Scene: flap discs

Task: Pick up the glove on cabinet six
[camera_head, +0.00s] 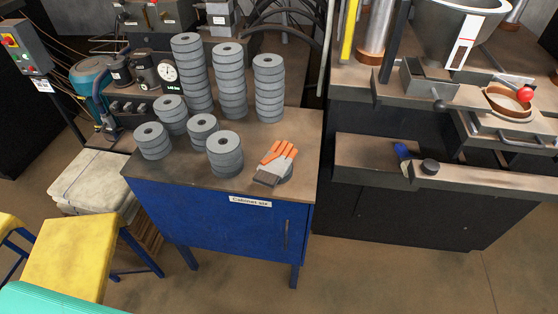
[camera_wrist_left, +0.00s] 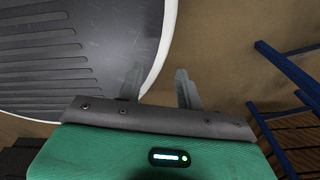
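An orange and grey glove (camera_head: 276,161) lies on the top of the blue cabinet (camera_head: 223,223) labelled "Cabinet six", near its front right corner. It appears to rest partly on a grey disc or low stack, mostly hidden under it. My left gripper (camera_wrist_left: 160,85) shows in the left wrist view, with its two fingers apart and nothing between them. Behind it are the floor and part of a dark ribbed surface with a white edge. Neither gripper shows in the head view, and my right gripper is out of view.
Several stacks of grey flap discs (camera_head: 226,153) stand left of and behind the glove. A yellow stool (camera_head: 72,254) stands at the lower left. A dark machine bench (camera_head: 400,205) is right of the cabinet. The floor in front of the cabinet is clear.

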